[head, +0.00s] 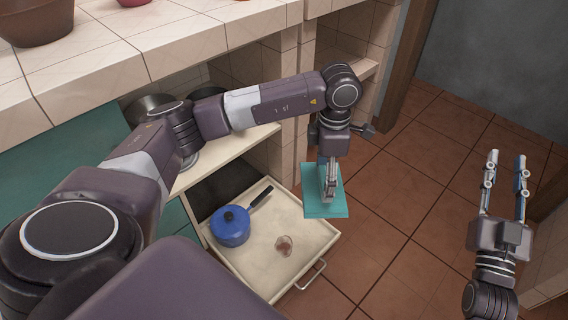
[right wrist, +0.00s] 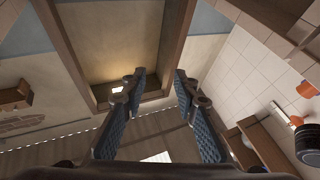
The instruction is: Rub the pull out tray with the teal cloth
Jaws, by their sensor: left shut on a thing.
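The pull-out tray (head: 262,262) is a cream drawer standing open below the counter in the head view. A brown stain (head: 284,246) marks its floor, right of a blue pot. The teal cloth (head: 325,205) is a flat square held up near the tray's right back corner. My left gripper (head: 327,196) is shut on the cloth from above; its fingertips partly cover the cloth. My right gripper (head: 506,160) is open and empty at the far right, pointing up, over the floor. Its two separated fingers also show in the right wrist view (right wrist: 158,90).
The blue pot (head: 231,226) with a black handle stands at the tray's left back. The tray's metal handle (head: 311,275) juts from its front. The tiled counter (head: 170,40) carries a brown pot (head: 36,22). The tiled floor (head: 420,220) between my grippers is clear.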

